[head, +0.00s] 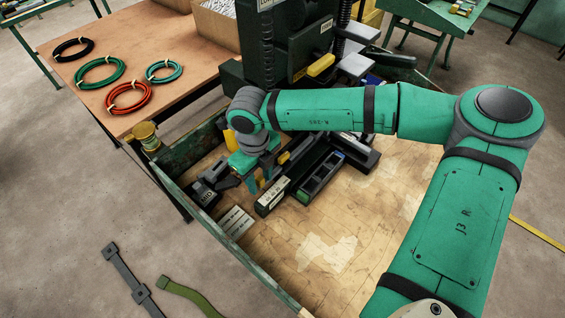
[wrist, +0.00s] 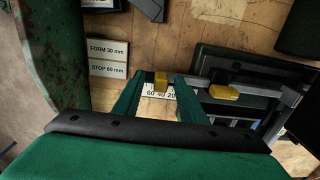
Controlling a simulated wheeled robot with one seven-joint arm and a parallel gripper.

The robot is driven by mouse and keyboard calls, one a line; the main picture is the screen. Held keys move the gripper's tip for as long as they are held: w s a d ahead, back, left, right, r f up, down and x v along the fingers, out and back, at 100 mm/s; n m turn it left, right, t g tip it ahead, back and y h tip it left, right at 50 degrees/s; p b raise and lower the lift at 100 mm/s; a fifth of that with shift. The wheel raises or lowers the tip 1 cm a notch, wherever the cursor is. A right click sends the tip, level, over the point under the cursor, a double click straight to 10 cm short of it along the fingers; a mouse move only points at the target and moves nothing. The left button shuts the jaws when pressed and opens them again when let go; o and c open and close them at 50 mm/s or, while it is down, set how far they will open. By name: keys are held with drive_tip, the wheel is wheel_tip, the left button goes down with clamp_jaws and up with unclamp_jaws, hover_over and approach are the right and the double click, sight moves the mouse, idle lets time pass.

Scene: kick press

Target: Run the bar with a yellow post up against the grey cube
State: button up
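My gripper (head: 262,180) points down into the bench tray. In the wrist view its two green fingers (wrist: 161,88) are apart. A small yellow post (wrist: 160,82) shows between the fingertips, with a gap on either side; I see no contact. It seems to sit on a thin dark bar (wrist: 195,81) running to the right. A second, larger yellow block (wrist: 223,93) is to the right along the same line. A scale marked 60 40 20 (wrist: 160,93) lies beneath. In the head view yellow shows beside the gripper (head: 284,157). I cannot make out the grey cube with certainty.
Labels reading FORM 30 mm and STOP 60 mm (wrist: 108,58) lie left of the fingers. The tray's green wall (wrist: 45,50) is close on the left. Long dark holders (head: 320,177) lie right of my gripper. The tray's front wooden floor (head: 320,245) is clear.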

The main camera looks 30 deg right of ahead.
drive_tip(key=shift+w+d+f, duration=0.1)
drive_tip(key=shift+d+f, duration=0.3)
drive_tip(key=shift+f, duration=0.2)
idle(0.7)
drive_tip(key=shift+a+r, duration=0.1)
drive_tip(key=shift+r, duration=0.05)
idle(0.7)
drive_tip(key=shift+w+r, duration=0.15)
drive_tip(key=shift+r, duration=3.35)
